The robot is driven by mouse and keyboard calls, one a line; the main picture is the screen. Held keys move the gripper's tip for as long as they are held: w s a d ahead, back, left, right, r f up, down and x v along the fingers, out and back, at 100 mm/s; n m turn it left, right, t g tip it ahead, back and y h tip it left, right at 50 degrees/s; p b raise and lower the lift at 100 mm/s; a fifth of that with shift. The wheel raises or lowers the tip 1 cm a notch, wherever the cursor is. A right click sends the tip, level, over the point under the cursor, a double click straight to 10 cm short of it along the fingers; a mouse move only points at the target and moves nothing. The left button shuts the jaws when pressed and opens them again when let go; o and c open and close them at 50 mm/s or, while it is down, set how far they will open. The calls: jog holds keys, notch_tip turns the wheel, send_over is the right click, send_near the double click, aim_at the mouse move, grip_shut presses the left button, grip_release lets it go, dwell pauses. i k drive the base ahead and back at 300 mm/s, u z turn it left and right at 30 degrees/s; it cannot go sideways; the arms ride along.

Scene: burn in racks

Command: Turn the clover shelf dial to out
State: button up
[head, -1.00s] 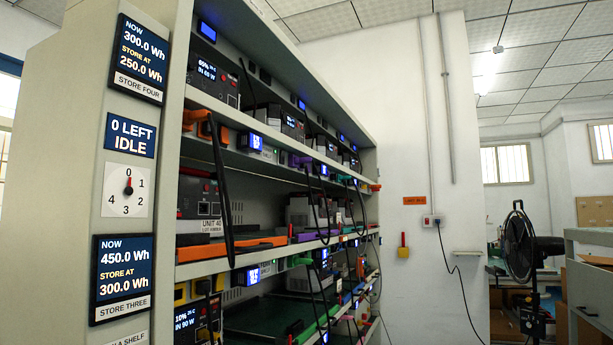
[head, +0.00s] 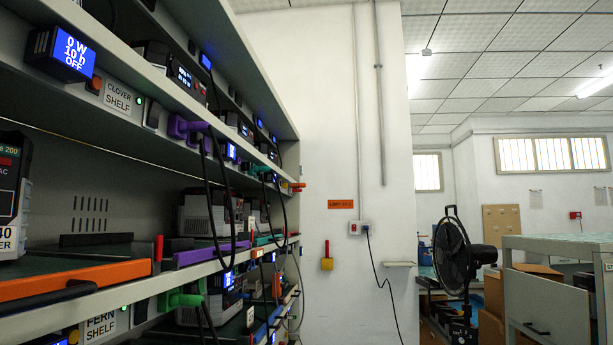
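The clover shelf label (head: 118,95) is on the front edge of an upper shelf at the left of the head view. Left of it a lit blue display (head: 62,52) reads 0 W, 10 h, OFF. A small orange part (head: 95,85) sits between display and label. A small green light (head: 139,101) and a dark part (head: 152,116) are just right of the label. A purple plug (head: 187,126) with black cables is farther right. I cannot make out a dial or its setting. My gripper is not in view.
The rack runs away along the left side with dangling black cables. A fern shelf label (head: 100,327) is at the lower left. A black fan (head: 455,255) and a grey bench (head: 545,300) stand at the right. A white wall (head: 330,120) is straight ahead.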

aim_at(245, 166)
jog(key=z, duration=0.1)
jog(key=i, duration=1.5)
jog(key=u, duration=0.5)
jog(key=i, duration=0.5)
jog(key=u, duration=0.5)
jog(key=k, duration=0.65)
jog(key=u, duration=0.2)
jog(key=i, duration=0.7)
jog(key=z, duration=0.1)
